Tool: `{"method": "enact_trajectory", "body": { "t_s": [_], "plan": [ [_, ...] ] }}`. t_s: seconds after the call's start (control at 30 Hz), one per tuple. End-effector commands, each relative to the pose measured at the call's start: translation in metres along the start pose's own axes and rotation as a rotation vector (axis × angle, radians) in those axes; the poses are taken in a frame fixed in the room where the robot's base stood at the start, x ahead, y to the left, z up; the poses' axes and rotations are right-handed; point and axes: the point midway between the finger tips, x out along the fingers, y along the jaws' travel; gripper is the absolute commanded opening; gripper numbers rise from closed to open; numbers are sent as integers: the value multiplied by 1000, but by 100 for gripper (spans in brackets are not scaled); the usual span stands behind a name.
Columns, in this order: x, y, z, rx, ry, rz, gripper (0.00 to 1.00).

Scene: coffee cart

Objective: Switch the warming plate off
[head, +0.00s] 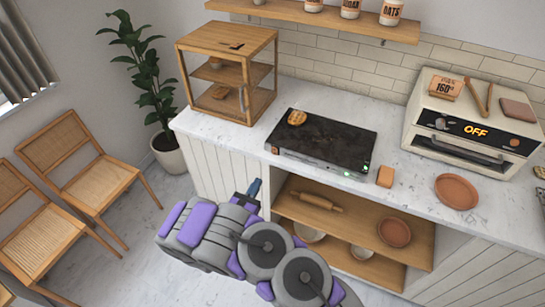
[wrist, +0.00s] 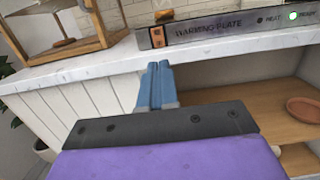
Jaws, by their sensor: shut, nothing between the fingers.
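The warming plate (head: 325,142) is a dark slab with a grey front on the marble counter. A round golden-brown pastry (head: 297,117) lies on its back left part. In the wrist view, the plate's front panel (wrist: 235,27) reads WARMING PLATE. A small orange-brown switch (wrist: 156,37) is at its left end, and a green light (wrist: 293,15) glows at its right end. My gripper (head: 255,187) is shut and empty, in front of the counter and below its edge. In the wrist view, its blue fingertips (wrist: 157,68) point toward the switch, apart from it.
A wooden cabinet (head: 228,46) stands left of the plate. An orange-brown block (head: 385,176), a terracotta plate (head: 456,192) and an oven (head: 470,125) showing OFF are to the right. Open shelves (head: 345,225) lie below the counter. Chairs (head: 100,180) stand at left.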

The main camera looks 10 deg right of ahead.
Motion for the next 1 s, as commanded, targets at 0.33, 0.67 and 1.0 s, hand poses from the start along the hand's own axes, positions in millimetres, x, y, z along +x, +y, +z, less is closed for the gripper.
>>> {"method": "enact_trajectory", "body": {
  "t_s": [0.33, 0.67, 1.0],
  "plan": [
    [59, -6, -2, 4, 2, -8, 0],
    [115, -2, 0, 3, -2, -4, 0],
    [136, -1, 1, -1, -2, -1, 0]
  ]
}}
